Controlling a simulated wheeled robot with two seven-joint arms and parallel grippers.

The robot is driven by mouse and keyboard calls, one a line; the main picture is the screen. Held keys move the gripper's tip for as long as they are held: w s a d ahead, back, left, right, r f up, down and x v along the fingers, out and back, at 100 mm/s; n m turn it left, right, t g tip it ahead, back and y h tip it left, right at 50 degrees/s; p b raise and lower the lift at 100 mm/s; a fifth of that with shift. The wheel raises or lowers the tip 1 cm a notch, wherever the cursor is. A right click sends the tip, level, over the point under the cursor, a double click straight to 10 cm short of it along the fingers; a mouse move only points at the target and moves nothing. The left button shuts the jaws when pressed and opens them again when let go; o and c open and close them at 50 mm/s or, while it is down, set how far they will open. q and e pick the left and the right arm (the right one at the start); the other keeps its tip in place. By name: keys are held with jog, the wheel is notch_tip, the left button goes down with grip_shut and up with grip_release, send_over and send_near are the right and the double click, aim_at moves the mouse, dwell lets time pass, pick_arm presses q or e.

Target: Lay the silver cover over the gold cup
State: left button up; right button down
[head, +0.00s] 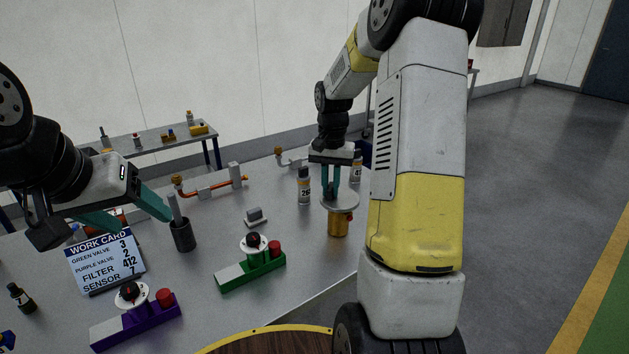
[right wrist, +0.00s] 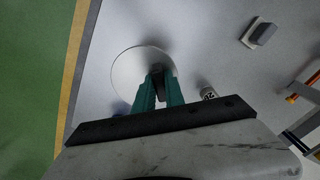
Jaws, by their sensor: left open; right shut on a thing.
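The silver cover (head: 343,203) is a round flat disc, directly above the gold cup (head: 338,224) in the head view. I cannot tell whether it touches the cup's rim. The cup stands upright near the table's right edge, its top hidden by the cover. My right gripper (head: 331,194) points down and is shut on the cover, gripping it from above. In the right wrist view the cover (right wrist: 128,72) lies beyond the fingertips (right wrist: 158,88) and hides the cup. My left gripper (head: 138,216) is open and empty above the left of the table, near the work card.
A dark pen holder (head: 183,235), a work card (head: 106,262), a green valve block (head: 251,270) and a purple valve block (head: 136,322) stand on the grey table. Bottles (head: 304,187) stand left of and behind the cup. A small grey block (head: 255,216) lies mid-table.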

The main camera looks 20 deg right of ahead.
aim_at(330, 186)
jog(key=shift+f, duration=0.35)
dwell(0.4)
jog(key=c, duration=1.3)
grip_release()
jog(key=shift+r, duration=3.9)
jog(key=s+a+r+n+t, duration=0.3)
jog(key=s+a+r, duration=0.3)
jog(key=s+r, duration=0.3)
jog(key=s+a+n+t, duration=0.1)
jog(key=s, duration=0.4)
jog(key=s+a+n+t+y, duration=0.1)
jog(key=s+a, duration=0.1)
jog(key=s, duration=0.3)
jog(key=s+a+n+t+y, duration=0.1)
jog(key=s, duration=0.4)
jog(key=shift+a, duration=0.35)
